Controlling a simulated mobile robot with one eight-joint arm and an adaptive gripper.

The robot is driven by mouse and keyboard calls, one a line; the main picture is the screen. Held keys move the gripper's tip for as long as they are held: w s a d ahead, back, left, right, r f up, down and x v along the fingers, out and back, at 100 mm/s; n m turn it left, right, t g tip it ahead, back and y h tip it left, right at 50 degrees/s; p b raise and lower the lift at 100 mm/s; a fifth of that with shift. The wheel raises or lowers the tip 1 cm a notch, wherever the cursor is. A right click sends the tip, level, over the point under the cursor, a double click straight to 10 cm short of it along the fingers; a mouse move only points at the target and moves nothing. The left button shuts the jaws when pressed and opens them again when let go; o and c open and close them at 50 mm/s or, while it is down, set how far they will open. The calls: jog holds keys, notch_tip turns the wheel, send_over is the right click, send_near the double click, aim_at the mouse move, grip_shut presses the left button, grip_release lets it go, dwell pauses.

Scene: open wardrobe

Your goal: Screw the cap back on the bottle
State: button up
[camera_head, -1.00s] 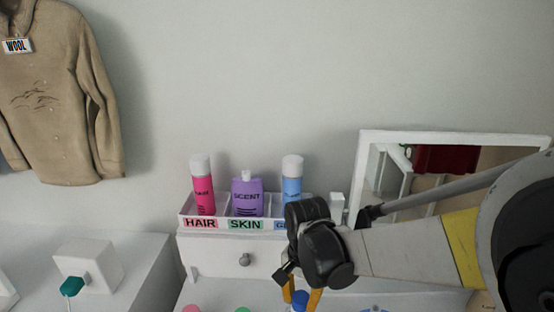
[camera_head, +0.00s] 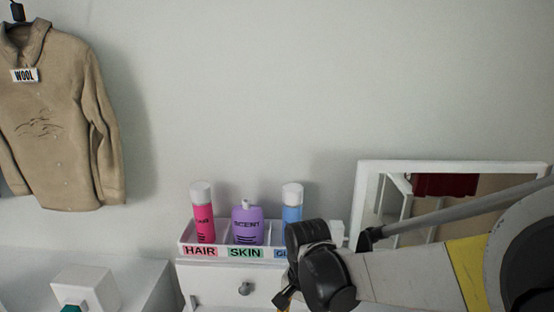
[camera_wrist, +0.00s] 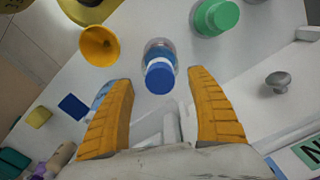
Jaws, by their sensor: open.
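In the wrist view, a blue cap (camera_wrist: 160,77) is at the neck end of a small clear bottle (camera_wrist: 159,48). I cannot tell whether the cap is threaded on or only resting there. My gripper (camera_wrist: 158,82) is open, with its two orange fingers on either side of the cap and a gap on both sides. The bottle lies just beyond the fingertips.
A green-topped item (camera_wrist: 217,17) and a yellow cone-shaped item (camera_wrist: 99,46) stand near the bottle. A drawer knob (camera_wrist: 278,81) is at right. Behind are a labelled organizer (camera_head: 188,248) with several bottles and a framed mirror (camera_head: 455,168).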

jog(key=shift+r+p, duration=2)
jog(key=shift+r, duration=0.95)
jog(key=shift+f, duration=0.1)
jog(key=s+d+r+n+t+b, duration=0.1)
jog(key=s+d+r+n+t, duration=0.4)
jog(key=d, duration=0.8)
jog(key=shift+s+d+r+n+t, duration=0.25)
jog(key=shift+s+r+t, duration=0.85)
jog(key=shift+s+r, duration=1.3)
jog(key=shift+s+a+f, duration=0.1)
jog(key=shift+s+f, duration=0.3)
